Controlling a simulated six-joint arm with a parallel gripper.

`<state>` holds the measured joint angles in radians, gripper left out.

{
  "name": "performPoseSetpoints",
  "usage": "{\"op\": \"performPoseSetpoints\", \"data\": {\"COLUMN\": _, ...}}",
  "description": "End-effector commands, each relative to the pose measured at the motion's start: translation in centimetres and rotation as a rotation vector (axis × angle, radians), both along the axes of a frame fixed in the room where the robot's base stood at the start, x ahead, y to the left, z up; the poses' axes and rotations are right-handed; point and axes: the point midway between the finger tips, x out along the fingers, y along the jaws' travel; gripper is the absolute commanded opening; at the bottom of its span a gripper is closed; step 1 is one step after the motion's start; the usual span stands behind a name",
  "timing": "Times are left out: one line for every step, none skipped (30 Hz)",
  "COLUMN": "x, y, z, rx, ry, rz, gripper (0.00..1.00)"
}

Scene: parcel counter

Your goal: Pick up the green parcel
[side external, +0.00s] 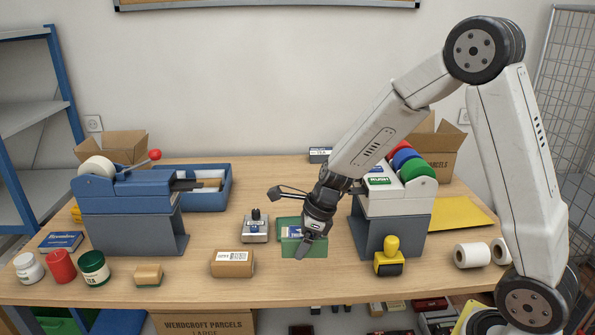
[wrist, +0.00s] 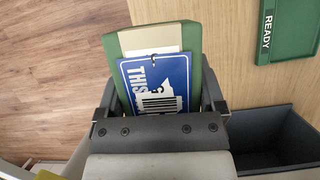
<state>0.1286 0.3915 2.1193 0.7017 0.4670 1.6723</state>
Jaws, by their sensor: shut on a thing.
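The green parcel (side external: 318,250) is at the middle front of the counter in the side external view, partly hidden by my gripper (side external: 305,252). In the wrist view the parcel (wrist: 193,50) is a flat green block with a cream panel and a blue printed tag (wrist: 150,80) with a barcode. My gripper (wrist: 160,108) is shut on it, one finger along each side. The parcel's lower part is hidden by the gripper body. I cannot tell whether it touches the counter.
A small grey device (side external: 255,230) and a brown parcel (side external: 232,263) stand left of my gripper. A yellow-handled stamp (side external: 389,260) and a grey stand (side external: 400,238) are to the right. A green READY panel (wrist: 290,30) and a dark open box (wrist: 275,140) show in the wrist view.

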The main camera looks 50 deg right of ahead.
Motion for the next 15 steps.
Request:
{"op": "performPoseSetpoints", "data": {"x": -0.7, "y": 0.0, "z": 0.4, "rx": 0.000, "ry": -0.003, "rz": -0.001, "gripper": 0.16}}
{"op": "performPoseSetpoints", "data": {"x": -1.2, "y": 0.0, "z": 0.6, "rx": 0.000, "ry": -0.003, "rz": -0.001, "gripper": 0.16}}
{"op": "performPoseSetpoints", "data": {"x": -1.7, "y": 0.0, "z": 0.9, "rx": 0.000, "ry": -0.003, "rz": -0.001, "gripper": 0.16}}
{"op": "performPoseSetpoints", "data": {"x": -2.0, "y": 0.0, "z": 1.0, "rx": 0.000, "ry": -0.003, "rz": 0.000, "gripper": 0.16}}
{"op": "performPoseSetpoints", "data": {"x": -2.4, "y": 0.0, "z": 1.2, "rx": 0.000, "ry": -0.003, "rz": 0.000, "gripper": 0.16}}
{"op": "performPoseSetpoints", "data": {"x": -2.8, "y": 0.0, "z": 1.4, "rx": 0.000, "ry": -0.003, "rz": 0.000, "gripper": 0.16}}
{"op": "performPoseSetpoints", "data": {"x": -3.2, "y": 0.0, "z": 1.5, "rx": 0.000, "ry": -0.002, "rz": 0.001, "gripper": 0.16}}
{"op": "performPoseSetpoints", "data": {"x": -3.5, "y": 0.0, "z": 1.6, "rx": 0.000, "ry": -0.002, "rz": 0.001, "gripper": 0.16}}
{"op": "performPoseSetpoints", "data": {"x": -3.8, "y": 0.0, "z": 1.8, "rx": -0.001, "ry": -0.003, "rz": 0.001, "gripper": 0.16}}
{"op": "performPoseSetpoints", "data": {"x": -4.1, "y": 0.0, "z": 1.9, "rx": -0.001, "ry": -0.002, "rz": 0.001, "gripper": 0.16}}
{"op": "performPoseSetpoints", "data": {"x": -4.3, "y": 0.0, "z": 2.0, "rx": -0.001, "ry": -0.002, "rz": 0.001, "gripper": 0.16}}
{"op": "performPoseSetpoints", "data": {"x": -4.5, "y": 0.0, "z": 2.1, "rx": 0.000, "ry": -0.003, "rz": 0.001, "gripper": 0.16}}
{"op": "performPoseSetpoints", "data": {"x": -4.7, "y": 0.0, "z": 2.2, "rx": -0.001, "ry": -0.002, "rz": 0.001, "gripper": 0.16}}
{"op": "performPoseSetpoints", "data": {"x": -4.9, "y": 0.0, "z": 2.2, "rx": 0.000, "ry": -0.001, "rz": 0.002, "gripper": 0.16}}
{"op": "performPoseSetpoints", "data": {"x": -5.0, "y": 0.0, "z": 2.3, "rx": 0.000, "ry": -0.001, "rz": 0.001, "gripper": 0.16}}
